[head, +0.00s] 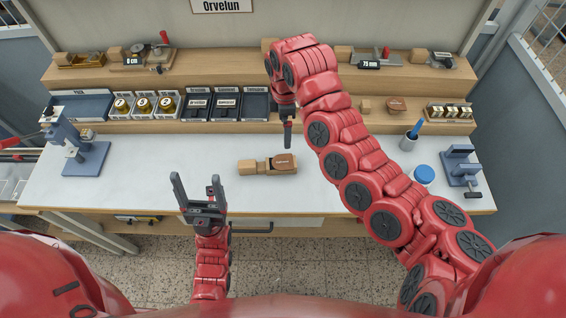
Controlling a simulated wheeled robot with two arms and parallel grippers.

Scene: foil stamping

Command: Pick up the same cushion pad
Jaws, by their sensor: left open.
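I cannot tell for sure which thing is the cushion pad. A brown, lettered pad-like piece (284,162) sits at the right end of a light wooden block (248,167) on the white bench top. A similar brown piece (397,104) sits on the wooden shelf at the right. My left gripper (195,180) is open and empty, near the bench's front edge, to the left of the wooden block. My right gripper (287,134) points down above the bench, behind the block; its fingers show edge-on, so its opening is unclear.
A blue-grey press (85,158) stands at the left and another (460,165) at the right. Gold-topped rolls (144,105) and dark trays (226,107) line the lower shelf. A blue round lid (424,174) and a cup with a blue tool (409,140) stand at the right. The bench's left middle is clear.

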